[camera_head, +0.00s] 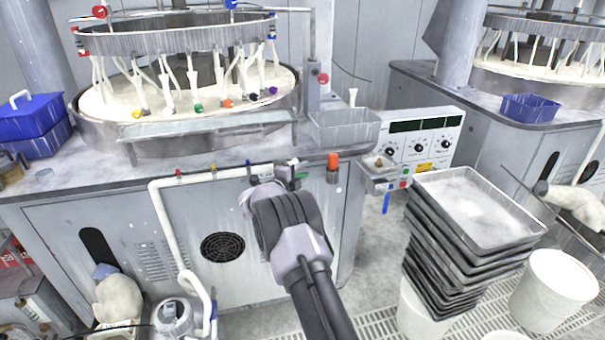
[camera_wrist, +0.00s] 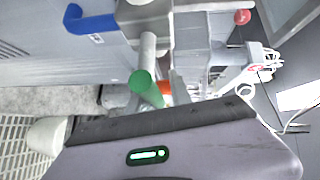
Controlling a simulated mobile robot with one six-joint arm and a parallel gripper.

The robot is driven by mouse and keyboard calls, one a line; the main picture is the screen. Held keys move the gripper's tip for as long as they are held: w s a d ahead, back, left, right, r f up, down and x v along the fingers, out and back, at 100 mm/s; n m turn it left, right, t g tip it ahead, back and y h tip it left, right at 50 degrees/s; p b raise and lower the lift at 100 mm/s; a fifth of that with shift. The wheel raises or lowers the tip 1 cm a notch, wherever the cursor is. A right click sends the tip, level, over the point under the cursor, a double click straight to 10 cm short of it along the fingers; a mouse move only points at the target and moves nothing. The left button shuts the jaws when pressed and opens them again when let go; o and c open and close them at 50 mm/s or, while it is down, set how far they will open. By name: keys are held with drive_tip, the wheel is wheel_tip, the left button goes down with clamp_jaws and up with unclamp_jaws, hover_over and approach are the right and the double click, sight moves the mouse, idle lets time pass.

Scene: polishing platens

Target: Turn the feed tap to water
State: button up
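A cream pipe (camera_head: 220,174) runs along the front edge of the bench, with small red, yellow and blue marks above it. My gripper (camera_head: 288,172) is at the pipe's right end, against the bench edge. A small green part (camera_head: 301,175) shows just right of the gripper tip. In the wrist view a grey rod with a green end (camera_wrist: 146,84) stands close in front of the gripper. It may be the feed tap's handle, but its valve body is hidden. The fingers are mostly hidden, so I cannot tell whether they are closed on it.
An orange-red cap (camera_head: 333,161) stands just right of the gripper.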

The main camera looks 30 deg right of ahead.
drive_tip(key=shift+o, duration=0.9)
drive_tip(key=shift+d+f, duration=0.1)
drive_tip(key=shift+f, duration=0.1)
drive_tip(key=p+v, duration=0.4)
drive_tip(key=v, duration=1.3)
drive_tip(key=shift+a, duration=0.25)
drive_tip(key=shift+s, duration=0.15)
